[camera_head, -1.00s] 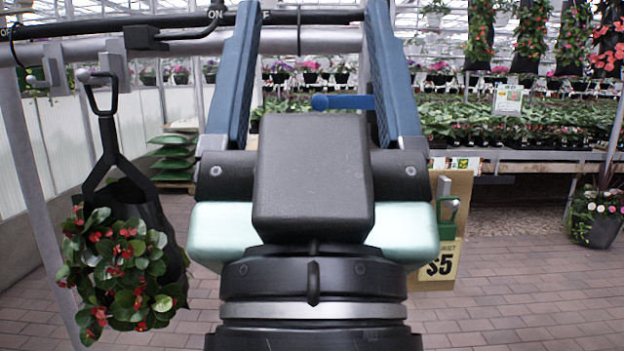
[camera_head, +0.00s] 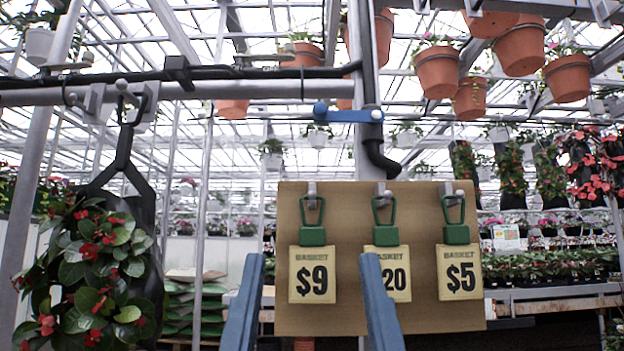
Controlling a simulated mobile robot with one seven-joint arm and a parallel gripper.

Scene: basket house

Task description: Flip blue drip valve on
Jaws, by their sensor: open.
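The blue drip valve (camera_head: 348,115) is a small blue lever with a round knob at its left end. It lies roughly level across the black upright pipe (camera_head: 366,60), near the top centre. I cannot read any on or off marking beside it. My gripper (camera_head: 312,258) shows as two blue fingers at the bottom centre. The fingers are spread apart with nothing between them. They appear below the valve in the picture, clear of it, in front of the price board. The rest of my gripper is out of frame.
A brown board (camera_head: 430,310) with hanging price tags (camera_head: 312,275) is beneath the valve. A flowering basket (camera_head: 105,255) hangs at left from the grey rail (camera_head: 220,91). Terracotta pots (camera_head: 436,72) hang at upper right. Plant benches (camera_head: 555,298) stand behind at right.

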